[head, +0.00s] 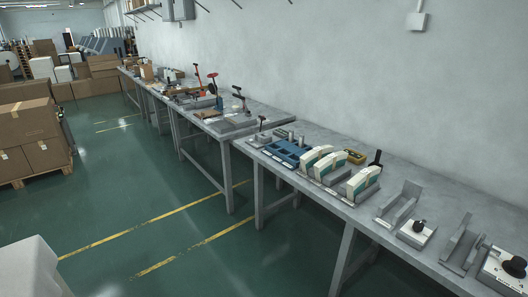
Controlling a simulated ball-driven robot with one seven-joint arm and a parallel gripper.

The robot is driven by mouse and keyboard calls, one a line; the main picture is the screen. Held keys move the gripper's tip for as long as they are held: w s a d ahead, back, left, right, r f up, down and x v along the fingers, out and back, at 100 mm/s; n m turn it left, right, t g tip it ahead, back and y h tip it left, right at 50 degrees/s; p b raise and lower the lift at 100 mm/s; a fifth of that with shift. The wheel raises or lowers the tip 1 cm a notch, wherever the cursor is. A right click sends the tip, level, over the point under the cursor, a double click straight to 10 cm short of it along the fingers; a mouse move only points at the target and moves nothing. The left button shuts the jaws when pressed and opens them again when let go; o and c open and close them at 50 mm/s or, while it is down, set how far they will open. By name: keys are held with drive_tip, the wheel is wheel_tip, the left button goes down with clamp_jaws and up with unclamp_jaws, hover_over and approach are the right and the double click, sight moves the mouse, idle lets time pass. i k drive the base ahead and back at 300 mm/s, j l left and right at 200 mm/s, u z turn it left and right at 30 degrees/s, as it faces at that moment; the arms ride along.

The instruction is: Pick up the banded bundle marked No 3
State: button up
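Three cream bundles with dark green bands stand upright in a row on the grey workbench (420,187) at the right. The left bundle (313,156) stands beside a blue tray. The middle bundle (331,163) is close to it on the right. The right bundle (364,179) stands a little apart from the middle one. Any number marks are too small to read, so I cannot tell which is No 3. My gripper is not in view.
Empty grey brackets (400,203) and a black-knobbed block (415,234) stand to the right. The wall is behind. The green floor (205,240) in front is clear.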

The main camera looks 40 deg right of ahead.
sight(368, 176)
drive_tip(key=i+z, duration=0.2)
drive_tip(key=i, duration=0.25)
drive_tip(key=i+j+z, duration=0.2)
drive_tip(key=i, duration=0.25)
drive_tip(key=i+j+z, duration=0.25)
drive_tip(key=i, duration=0.2)
drive_tip(key=i+j+z, duration=0.2)
drive_tip(key=i, duration=0.2)
